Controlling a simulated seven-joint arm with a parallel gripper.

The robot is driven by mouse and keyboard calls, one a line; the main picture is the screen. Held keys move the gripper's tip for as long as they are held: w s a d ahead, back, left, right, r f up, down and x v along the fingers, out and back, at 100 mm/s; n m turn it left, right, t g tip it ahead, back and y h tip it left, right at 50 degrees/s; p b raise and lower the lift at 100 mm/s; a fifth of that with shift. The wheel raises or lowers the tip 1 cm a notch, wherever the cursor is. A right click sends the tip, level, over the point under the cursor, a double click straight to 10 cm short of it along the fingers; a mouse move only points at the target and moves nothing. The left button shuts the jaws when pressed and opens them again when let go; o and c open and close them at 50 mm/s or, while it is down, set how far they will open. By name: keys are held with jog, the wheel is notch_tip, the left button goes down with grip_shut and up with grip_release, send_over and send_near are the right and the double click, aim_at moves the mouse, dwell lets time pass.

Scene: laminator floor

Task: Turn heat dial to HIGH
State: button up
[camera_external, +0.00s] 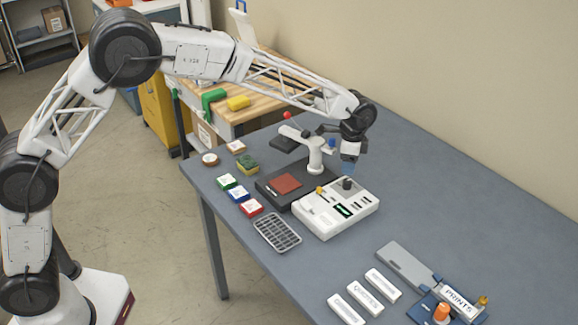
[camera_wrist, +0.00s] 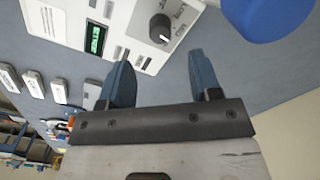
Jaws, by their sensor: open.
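A pale pointer line shows on the knob in the wrist view. The dial also shows in the external view (camera_external: 347,184), near the box's back corner. My gripper (camera_wrist: 158,72) is open and empty, with two blue fingers apart. In the external view my gripper (camera_external: 348,168) hangs just above the dial, and no contact is visible. In the wrist view the dial lies beyond the fingertips, between them.
A press with a white arm (camera_external: 316,150) and dark base stands left of the box; its blue knob (camera_external: 332,143) is close to my gripper. A grey tray (camera_external: 278,233), coloured pads and white labelled blocks (camera_external: 365,296) lie around.

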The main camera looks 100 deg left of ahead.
aim_at(348, 180)
dwell(0.4)
jog(key=n, duration=1.3)
jog(key=shift+n, duration=0.3)
jog(key=shift+f, duration=0.15)
jog(key=shift+f, duration=3.75)
jog(key=shift+c, duration=0.3)
jog(key=c, duration=0.9)
